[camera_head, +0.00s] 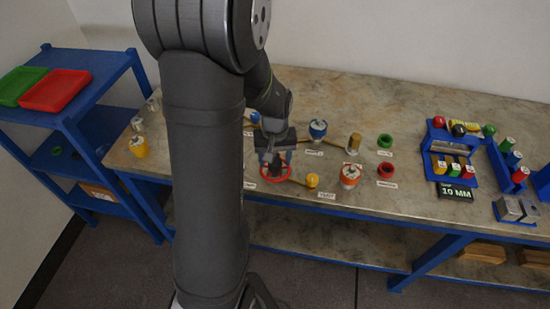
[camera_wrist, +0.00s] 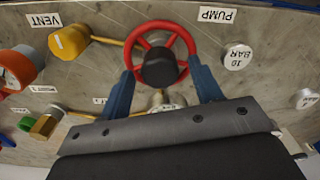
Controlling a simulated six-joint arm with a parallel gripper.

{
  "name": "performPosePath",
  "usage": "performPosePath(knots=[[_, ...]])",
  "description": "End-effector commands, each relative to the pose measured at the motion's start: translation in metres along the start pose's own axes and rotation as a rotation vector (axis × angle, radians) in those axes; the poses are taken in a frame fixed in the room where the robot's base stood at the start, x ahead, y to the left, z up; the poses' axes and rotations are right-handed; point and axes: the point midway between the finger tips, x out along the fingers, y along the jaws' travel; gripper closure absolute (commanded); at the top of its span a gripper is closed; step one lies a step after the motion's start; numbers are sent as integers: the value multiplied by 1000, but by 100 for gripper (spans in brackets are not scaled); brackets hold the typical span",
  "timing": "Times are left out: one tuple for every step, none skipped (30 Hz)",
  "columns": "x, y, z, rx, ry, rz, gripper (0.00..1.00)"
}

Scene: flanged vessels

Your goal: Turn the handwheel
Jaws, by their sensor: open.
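The handwheel is a red ring with spokes and a dark hub, and it shows in the wrist view (camera_wrist: 160,58). In the head view the red handwheel (camera_head: 275,178) lies on the bench below my gripper. My gripper (camera_head: 276,157) is open above it. In the wrist view the two blue fingers of my gripper (camera_wrist: 163,80) stand apart, one on each side of the wheel's near part. I cannot tell whether they touch the rim. The dark hub hides part of the wheel's middle.
A yellow fitting (camera_head: 312,180) joined by a pipe sits right of the wheel. An orange and white vessel (camera_head: 349,176) and a red ring (camera_head: 386,171) stand further right. A blue vessel (camera_head: 318,129) stands behind.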

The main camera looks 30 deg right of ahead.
Motion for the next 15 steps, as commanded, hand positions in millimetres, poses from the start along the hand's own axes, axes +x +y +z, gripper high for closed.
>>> performPosePath(knots=[[2, 0, 0, 0, -1, 0, 41], [2, 0, 0, 0, 0, 0, 41], [3, 0, 0, 0, 0, 0, 41], [3, 0, 0, 0, 0, 0, 41], [3, 0, 0, 0, 1, 0, 41], [3, 0, 0, 0, 1, 0, 41], [3, 0, 0, 0, 1, 0, 41], [3, 0, 0, 0, 1, 0, 41], [3, 0, 0, 0, 1, 0, 41], [3, 0, 0, 0, 1, 0, 45], [3, 0, 0, 0, 1, 0, 51], [2, 0, 0, 0, 1, 0, 59], [2, 0, 0, 0, 1, 0, 65], [2, 0, 0, 0, 1, 0, 71], [2, 0, 0, 0, 1, 0, 78]])
